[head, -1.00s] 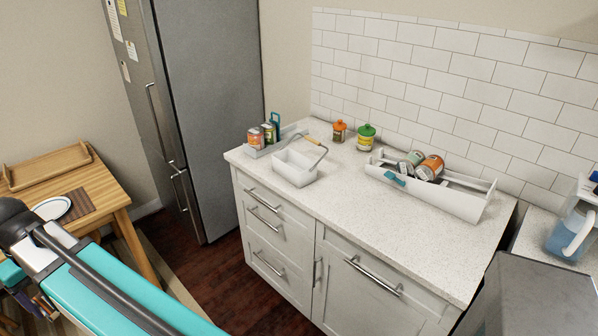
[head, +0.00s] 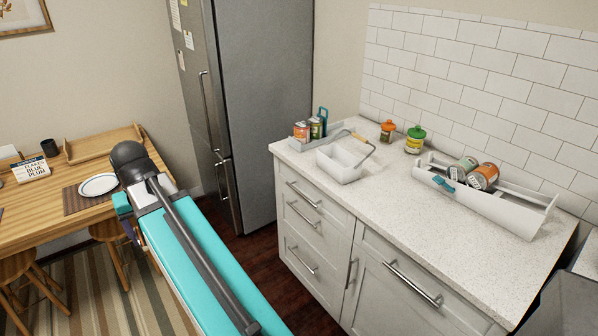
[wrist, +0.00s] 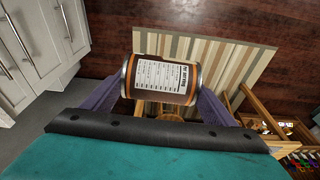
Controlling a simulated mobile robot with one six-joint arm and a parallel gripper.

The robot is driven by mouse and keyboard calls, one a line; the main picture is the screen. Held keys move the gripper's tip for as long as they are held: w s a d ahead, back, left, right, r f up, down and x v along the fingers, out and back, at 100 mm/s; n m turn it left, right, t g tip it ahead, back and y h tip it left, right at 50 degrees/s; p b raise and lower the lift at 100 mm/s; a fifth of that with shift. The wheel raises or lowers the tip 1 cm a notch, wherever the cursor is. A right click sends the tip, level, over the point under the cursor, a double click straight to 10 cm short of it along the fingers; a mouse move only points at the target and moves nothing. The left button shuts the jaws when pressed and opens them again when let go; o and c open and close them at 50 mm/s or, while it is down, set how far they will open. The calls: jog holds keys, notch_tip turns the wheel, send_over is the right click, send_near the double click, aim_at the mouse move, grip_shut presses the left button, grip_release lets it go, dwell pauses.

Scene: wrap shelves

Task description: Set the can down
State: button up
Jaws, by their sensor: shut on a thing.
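In the wrist view, a can (wrist: 162,80) with a brown and orange label and a white printed panel lies crosswise between the purple fingers of my gripper (wrist: 160,92). The gripper is shut on it. The can is held in the air above the floor, with the striped rug behind it. In the head view my arm reaches over the floor at lower left and hides the can and most of the gripper. The light countertop (head: 405,205) stands to the right of the arm. The wooden table (head: 62,222) stands to its left.
On the counter are a tray with cans (head: 301,131), a white basket (head: 341,167), two lidded jars (head: 414,140) and a long white rack (head: 500,211) holding cans. The counter's front middle is clear. The table bears a plate (head: 98,185), a sign (head: 31,170) and a wooden tray (head: 104,148).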

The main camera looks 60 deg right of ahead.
jog(key=s+d+f+m+h+b, duration=0.1)
jog(key=s+d+m+b, duration=0.25)
jog(key=s+d, duration=0.55)
jog(key=s+d+m+h+b, duration=0.25)
jog(key=s+d+m, duration=0.3)
jog(key=d, duration=0.75)
jog(key=s+d+m+g+b, duration=0.2)
jog(key=s+d+m+b, duration=0.2)
jog(key=s, duration=0.7)
jog(key=s+d+m+g+b, duration=0.1)
jog(key=s+d+m+b, duration=0.3)
jog(key=s+d, duration=0.4)
jog(key=s, duration=0.4)
jog(key=shift+d+f+m+g+h, duration=0.15)
jog(key=shift+f+m+g+h, duration=0.15)
jog(key=shift+f+g+h, duration=0.1)
jog(key=shift+d+r+p, duration=0.1)
jog(key=shift+p, duration=0.2)
